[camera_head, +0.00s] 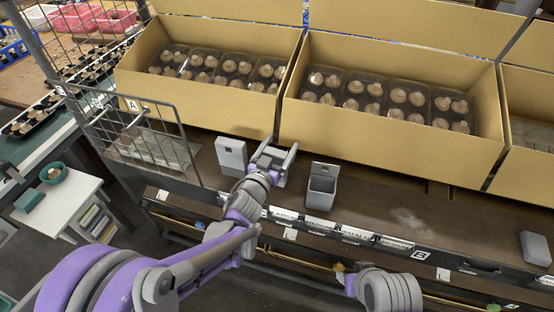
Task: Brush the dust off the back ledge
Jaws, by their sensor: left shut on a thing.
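The dark brown ledge (355,188) runs in front of the cardboard boxes. A pale patch of dust (408,218) lies on it at the right. My left gripper (275,153) is over the ledge, left of the middle, close to the front wall of the boxes. Its jaws are shut on a small grey thing (276,168), mostly hidden by the gripper; I cannot tell clearly what it is. I can make out no brush bristles. My right gripper is not in view; a grey and purple part of my arm shows at the bottom right.
A grey open-topped holder (321,190) stands right of my left gripper, and a grey upright block (231,156) stands left of it. Cardboard boxes (390,133) with mushroom trays line the back. A wire rack (150,150) is at the left. A grey box (535,248) sits far right.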

